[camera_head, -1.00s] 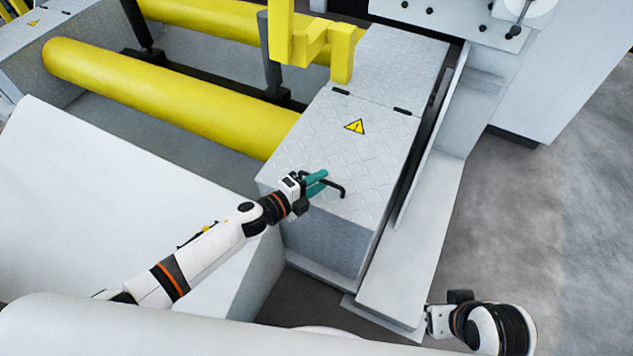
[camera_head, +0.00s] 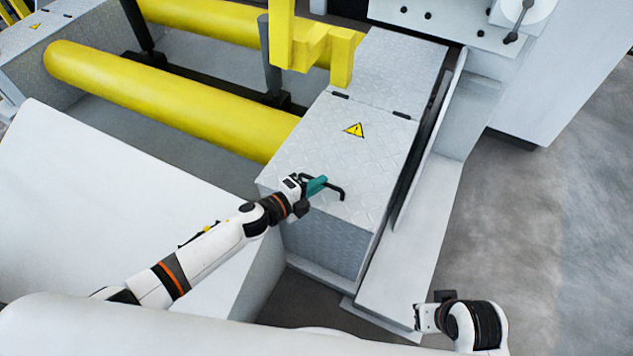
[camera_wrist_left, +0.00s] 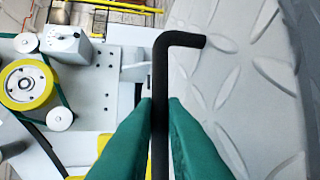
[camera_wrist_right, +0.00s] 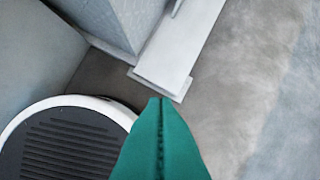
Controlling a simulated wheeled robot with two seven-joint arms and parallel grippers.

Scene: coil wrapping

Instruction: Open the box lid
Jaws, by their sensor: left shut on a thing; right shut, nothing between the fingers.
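The box is a grey diamond-plate metal box. Its lid (camera_head: 375,150) lies closed, with a yellow warning triangle and two dark hinges at its far edge. A black bar handle (camera_head: 336,190) stands on the lid near its front edge. My left gripper (camera_head: 318,184) is shut on the handle. In the left wrist view its green fingers (camera_wrist_left: 160,140) press on both sides of the black handle (camera_wrist_left: 160,85). My right gripper shows in the right wrist view, its green fingertips (camera_wrist_right: 161,104) together and empty, above the floor and away from the box.
A yellow roller (camera_head: 170,100) lies left of the box. A yellow bracket (camera_head: 315,45) stands by the lid's far left corner. A grey ledge (camera_head: 410,270) runs along the box's right side. Open floor (camera_head: 540,240) lies to the right.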

